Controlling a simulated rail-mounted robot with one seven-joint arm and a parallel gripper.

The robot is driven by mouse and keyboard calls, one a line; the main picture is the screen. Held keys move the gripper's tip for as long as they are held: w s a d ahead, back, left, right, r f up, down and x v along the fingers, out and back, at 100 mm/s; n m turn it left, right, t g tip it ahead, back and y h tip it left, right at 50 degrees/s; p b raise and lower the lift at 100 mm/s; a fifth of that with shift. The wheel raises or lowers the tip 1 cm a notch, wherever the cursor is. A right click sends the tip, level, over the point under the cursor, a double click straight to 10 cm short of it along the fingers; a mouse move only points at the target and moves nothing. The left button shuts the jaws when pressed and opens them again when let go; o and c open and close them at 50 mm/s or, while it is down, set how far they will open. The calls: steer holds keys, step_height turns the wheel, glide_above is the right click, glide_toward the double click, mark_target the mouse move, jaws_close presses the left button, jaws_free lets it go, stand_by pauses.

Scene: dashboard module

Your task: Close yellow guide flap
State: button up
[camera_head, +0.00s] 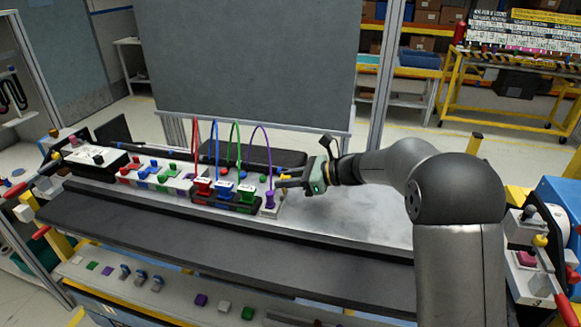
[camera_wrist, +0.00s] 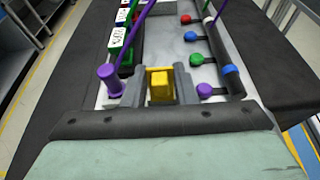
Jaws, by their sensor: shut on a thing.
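The yellow guide flap (camera_wrist: 160,88) stands between the two dark fingers of my gripper (camera_wrist: 160,92) in the wrist view. My gripper is shut on it. In the head view, my gripper (camera_head: 283,181) reaches in from the right to the right end of the dashboard module, and a small bit of yellow (camera_head: 286,176) shows at its fingertips. The fingers hide the flap's sides and most of its hinge area, so its exact angle cannot be told.
A purple plug (camera_head: 269,201) with an arching purple cable (camera_wrist: 142,25) stands close beside my gripper. Red, blue and green plugs (camera_head: 224,190) with cables are further left. Colored round knobs (camera_wrist: 196,60) line the module's other side. The grey bench (camera_head: 350,215) to the right is clear.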

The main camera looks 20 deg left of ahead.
steer(key=r+h+p, duration=0.1)
steer(key=p, duration=0.2)
steer(key=shift+a+r+h, duration=0.1)
steer(key=shift+a+h, duration=0.3)
steer(key=h+p, duration=0.1)
steer(key=p, duration=0.2)
steer(key=shift+a+h, duration=0.35)
steer(key=shift+h, duration=0.05)
steer(key=shift+a+f+h+p, duration=0.2)
steer(key=shift+f+h+p, duration=0.1)
steer(key=shift+h+p, duration=0.25)
steer(key=shift+a+f+h+p, duration=0.2)
steer(key=shift+f+h+p, duration=0.1)
steer(key=shift+h, duration=0.35)
steer(key=shift+a+f+t+h, duration=0.15)
steer(key=shift+h, duration=0.5)
steer(key=shift+a+f+t+h, duration=0.15)
steer(key=shift+h, duration=0.5)
steer(key=o, duration=0.8)
steer(key=shift+c, duration=0.2)
steer(key=b+v, duration=0.3)
steer(key=v, duration=1.4)
steer(key=shift+r, duration=0.25)
